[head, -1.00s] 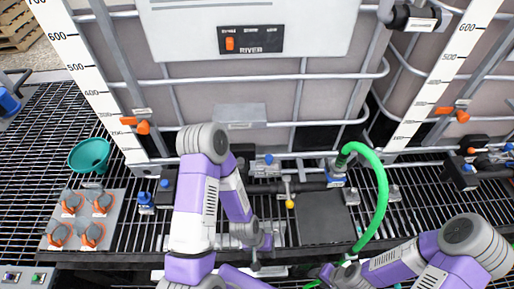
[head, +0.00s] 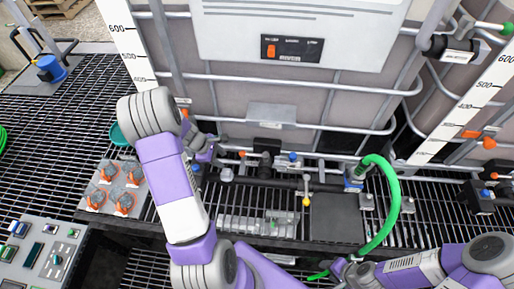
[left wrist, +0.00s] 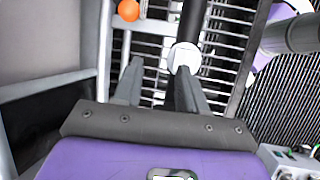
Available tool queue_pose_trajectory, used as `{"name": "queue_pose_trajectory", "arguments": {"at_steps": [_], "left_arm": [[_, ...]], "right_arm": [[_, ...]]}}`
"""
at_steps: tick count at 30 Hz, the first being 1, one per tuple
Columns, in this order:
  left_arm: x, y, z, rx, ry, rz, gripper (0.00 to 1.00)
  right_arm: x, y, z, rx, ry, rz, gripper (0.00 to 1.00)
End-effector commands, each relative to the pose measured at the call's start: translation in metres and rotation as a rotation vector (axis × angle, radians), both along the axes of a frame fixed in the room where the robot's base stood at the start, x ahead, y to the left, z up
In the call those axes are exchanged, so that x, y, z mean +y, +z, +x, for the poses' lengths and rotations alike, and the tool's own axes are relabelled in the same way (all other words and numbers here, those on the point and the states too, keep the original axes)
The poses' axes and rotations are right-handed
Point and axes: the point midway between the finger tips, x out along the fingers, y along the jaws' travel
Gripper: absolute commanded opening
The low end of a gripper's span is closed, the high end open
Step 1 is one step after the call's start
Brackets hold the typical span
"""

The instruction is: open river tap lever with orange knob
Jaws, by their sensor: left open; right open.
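A small orange knob (head: 243,154) sits low on the front of the middle tank, beside a black valve body (head: 265,148). My left gripper (head: 216,148) is just left of the knob in the head view, partly hidden behind my own arm. In the left wrist view its fingers (left wrist: 158,70) are apart with nothing gripped between them. An orange ball knob (left wrist: 128,10) shows ahead of them, above the left finger. A black pipe with a white collar (left wrist: 184,57) lies at the right finger. My right gripper (head: 345,268) is low, near the green hose, and its fingers are unclear.
A tank plate (head: 300,30) carries a label too small to read now. A green hose (head: 392,195) arcs to the right. A yellow-tipped lever (head: 306,195) stands over the grating. Orange clips (head: 105,190) on a grey board and a control panel (head: 40,255) lie left.

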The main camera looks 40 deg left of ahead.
Motion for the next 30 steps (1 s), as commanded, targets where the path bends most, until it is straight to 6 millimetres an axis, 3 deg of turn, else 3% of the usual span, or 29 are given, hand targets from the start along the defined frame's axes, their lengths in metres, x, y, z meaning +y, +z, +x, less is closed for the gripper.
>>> {"name": "queue_pose_trajectory", "arguments": {"at_steps": [5,19,24,30], "left_arm": [[-0.012,0.000,0.017,0.001,-0.003,0.000,0.41],[-0.071,0.000,0.096,0.001,-0.006,0.001,0.41],[-0.074,-0.022,0.102,0.003,-0.001,0.000,0.41],[-0.076,-0.028,0.106,0.000,-0.001,0.001,0.41]], "right_arm": [[0.000,0.005,0.000,0.001,0.000,0.000,0.47],[0.000,0.029,0.000,0.000,0.000,0.000,0.47],[0.000,0.025,0.000,0.000,0.000,0.000,0.47],[0.000,0.024,0.000,0.000,0.000,0.000,0.47]]}}
